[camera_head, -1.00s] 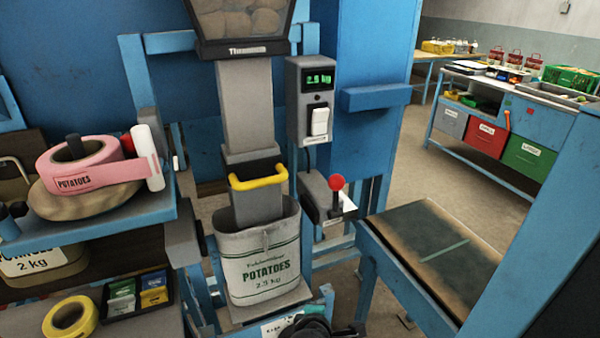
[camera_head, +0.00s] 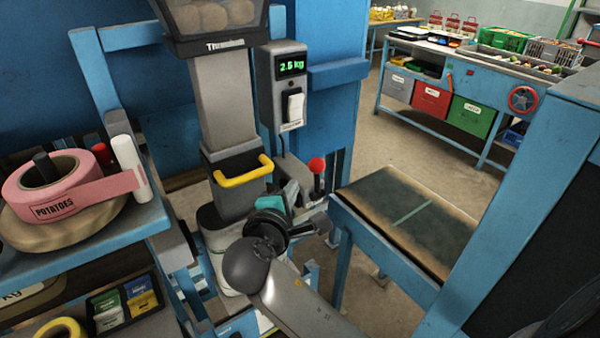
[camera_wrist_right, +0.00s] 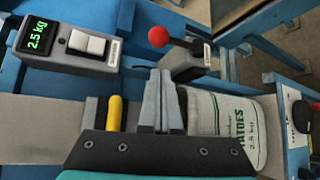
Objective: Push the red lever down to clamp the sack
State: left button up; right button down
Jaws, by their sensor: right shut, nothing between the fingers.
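The red lever (camera_head: 317,165) stands upright with its round red knob on top, on a grey box right of the spout. It also shows in the right wrist view (camera_wrist_right: 158,37), beyond and slightly left of the fingertips. My right gripper (camera_head: 318,222) is shut and empty, in front of and below the knob, apart from it. Its closed fingers (camera_wrist_right: 158,82) point toward the lever box. The white potato sack (camera_head: 220,250) hangs under the spout, mostly hidden behind my right arm. Its printed front (camera_wrist_right: 225,115) shows right of the fingers in the wrist view. My left gripper is out of view.
A yellow handle (camera_head: 243,172) sticks out from the spout close to my right gripper. A scale display (camera_head: 292,66) reads 2.5 kg above the lever. A blue-framed table (camera_head: 395,270) stands right. A shelf with pink tape (camera_head: 55,188) is at left.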

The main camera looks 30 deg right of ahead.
aim_at(316, 178)
jog(key=x, duration=1)
jog(key=shift+f+b, duration=0.15)
jog(key=shift+b, duration=0.15)
